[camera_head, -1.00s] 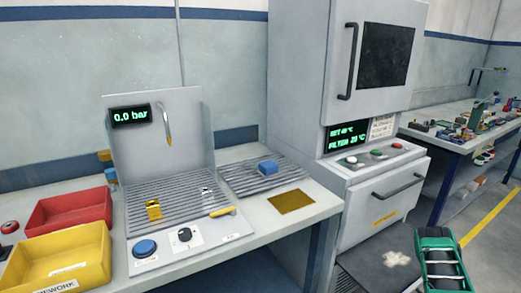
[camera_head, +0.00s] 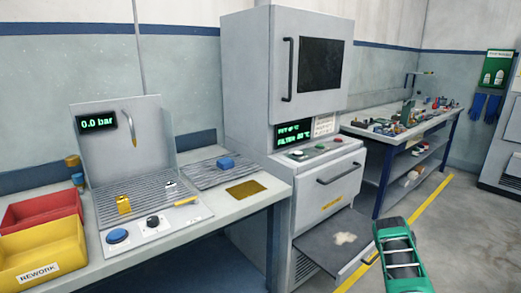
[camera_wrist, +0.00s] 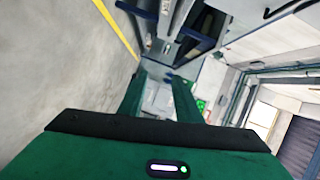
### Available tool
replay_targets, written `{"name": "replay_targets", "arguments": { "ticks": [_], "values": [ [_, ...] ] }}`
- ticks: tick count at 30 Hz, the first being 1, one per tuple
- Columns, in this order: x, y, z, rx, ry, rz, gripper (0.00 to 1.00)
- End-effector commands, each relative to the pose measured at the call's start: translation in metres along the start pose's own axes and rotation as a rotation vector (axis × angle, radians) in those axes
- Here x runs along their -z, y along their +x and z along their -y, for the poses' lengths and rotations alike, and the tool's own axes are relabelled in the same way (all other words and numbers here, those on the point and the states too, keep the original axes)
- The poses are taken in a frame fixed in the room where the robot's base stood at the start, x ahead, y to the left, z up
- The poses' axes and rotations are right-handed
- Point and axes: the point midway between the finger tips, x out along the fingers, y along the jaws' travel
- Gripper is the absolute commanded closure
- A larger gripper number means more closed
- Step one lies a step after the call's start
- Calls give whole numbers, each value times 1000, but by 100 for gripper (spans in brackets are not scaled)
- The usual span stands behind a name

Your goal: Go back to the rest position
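My gripper (camera_wrist: 158,76) shows in the wrist view as two green fingers spread apart with nothing between them. It points out over the room, clear of any surface. A green part of my arm shows at the lower right of the head view, in front of the machine and over the floor. No object is held.
The workbench (camera_head: 225,222) at left carries a red bin (camera_head: 40,209), a yellow bin (camera_head: 45,255) and a ribbed tray with a gauge reading 0.0 bar (camera_head: 96,123). A grey cabinet machine (camera_head: 245,100) has a low plate (camera_head: 318,243) jutting out. Open floor (camera_head: 450,240) lies right.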

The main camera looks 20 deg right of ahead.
Motion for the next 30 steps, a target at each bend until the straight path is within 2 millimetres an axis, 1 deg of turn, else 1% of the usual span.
{"name": "replay_targets", "arguments": {
  "ticks": [1, 8, 11, 14, 17, 18, 22, 26, 30],
  "values": [
    [-4, 5, 6, -6, -10, 10, 69],
    [-16, 25, 30, -44, -70, 57, 69],
    [-23, 34, 43, -64, -100, 82, 69],
    [-33, 44, 61, -86, -141, 114, 69],
    [-45, 55, 85, -117, -194, 157, 69],
    [-51, 60, 96, -131, -222, 177, 69],
    [-68, 68, 133, -182, -310, 244, 69],
    [-82, 68, 169, -232, -400, 311, 69],
    [-94, 60, 206, -285, -497, 382, 69]
  ]
}}
